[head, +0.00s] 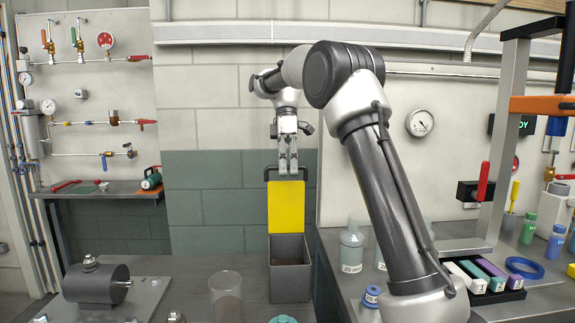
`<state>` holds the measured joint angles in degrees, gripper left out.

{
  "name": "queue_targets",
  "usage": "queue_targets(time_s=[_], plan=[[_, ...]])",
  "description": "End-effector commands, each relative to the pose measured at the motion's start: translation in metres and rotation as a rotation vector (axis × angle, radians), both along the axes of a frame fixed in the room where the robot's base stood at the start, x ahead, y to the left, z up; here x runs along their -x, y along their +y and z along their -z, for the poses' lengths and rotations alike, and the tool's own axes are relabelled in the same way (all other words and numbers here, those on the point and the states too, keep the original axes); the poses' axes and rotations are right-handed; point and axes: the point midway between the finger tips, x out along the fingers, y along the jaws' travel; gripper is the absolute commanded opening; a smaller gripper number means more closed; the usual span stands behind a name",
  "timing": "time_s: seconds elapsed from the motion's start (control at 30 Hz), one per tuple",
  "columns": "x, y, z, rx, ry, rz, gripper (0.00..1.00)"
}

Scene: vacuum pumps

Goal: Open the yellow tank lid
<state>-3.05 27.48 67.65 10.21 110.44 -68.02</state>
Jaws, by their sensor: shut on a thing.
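The yellow tank lid (286,207) stands about upright above the grey tank (290,284), its lower edge at the tank's back rim. The dark opening of the tank shows below it. A black bar handle (270,175) runs along the lid's top edge. My gripper (287,170) points down from above and is shut on this handle. The fingertips cover the middle of the handle. The inside of the tank is mostly hidden.
A clear glass cylinder (226,297) stands left of the tank, and a dark pump (97,284) farther left. A grey-green bottle (351,250) stands to the right, near my arm. A wall with gauges and pipes is behind.

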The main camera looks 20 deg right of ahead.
Motion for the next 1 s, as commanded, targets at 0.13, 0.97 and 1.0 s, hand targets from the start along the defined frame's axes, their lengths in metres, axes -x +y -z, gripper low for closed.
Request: queue_targets(time_s=[0.13, 0.97, 1.0], plan=[[0.000, 0.001, 0.001, -0.002, 0.004, -0.001, 0.18], [0.044, 0.017, 0.001, 0.038, -0.130, -0.005, 0.34], [0.051, 0.019, 0.003, 0.038, -0.127, -0.005, 0.34]])
